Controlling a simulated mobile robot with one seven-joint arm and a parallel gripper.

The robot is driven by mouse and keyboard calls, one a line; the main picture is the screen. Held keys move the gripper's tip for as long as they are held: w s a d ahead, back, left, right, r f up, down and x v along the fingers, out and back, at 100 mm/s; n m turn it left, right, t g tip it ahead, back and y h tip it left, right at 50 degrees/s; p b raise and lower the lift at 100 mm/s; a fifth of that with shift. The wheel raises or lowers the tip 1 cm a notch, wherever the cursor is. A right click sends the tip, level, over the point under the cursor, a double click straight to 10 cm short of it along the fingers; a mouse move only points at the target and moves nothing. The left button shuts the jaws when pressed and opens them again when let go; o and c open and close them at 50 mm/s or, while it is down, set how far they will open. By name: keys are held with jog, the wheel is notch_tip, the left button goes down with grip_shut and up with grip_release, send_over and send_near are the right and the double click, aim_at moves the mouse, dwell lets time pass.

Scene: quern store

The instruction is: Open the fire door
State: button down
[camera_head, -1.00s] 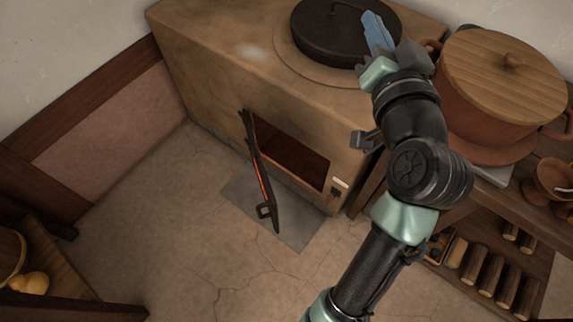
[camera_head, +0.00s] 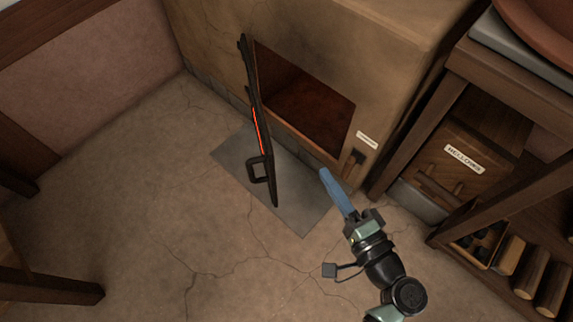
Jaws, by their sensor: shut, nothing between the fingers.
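The fire door (camera_head: 259,135) is a dark iron door with a thin glowing red-orange line and a square loop handle (camera_head: 259,169). It is hinged at the left of the stove opening (camera_head: 303,106) and stands swung well out, seen nearly edge-on. The opening beside it shows a reddish-brown inside. My gripper (camera_head: 326,176) has blue fingers, shut and empty. It is to the right of the door and apart from it, in front of the stove's lower right part.
The clay stove (camera_head: 345,40) fills the top middle. A grey floor plate (camera_head: 300,205) lies below the opening. A wooden shelf unit (camera_head: 456,90) with a "BELLOWS" label (camera_head: 464,158) and logs (camera_head: 530,272) stands right. Cracked floor is clear at left.

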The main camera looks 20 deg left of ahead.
jog(key=w+a+f+b, duration=0.1)
jog(key=w+a+b, duration=0.2)
jog(key=a+b, duration=0.3)
jog(key=shift+a+f+b, duration=0.3)
jog(key=shift+a+f, duration=0.1)
jog(key=shift+a, duration=1.95)
jog(key=shift+w, duration=0.1)
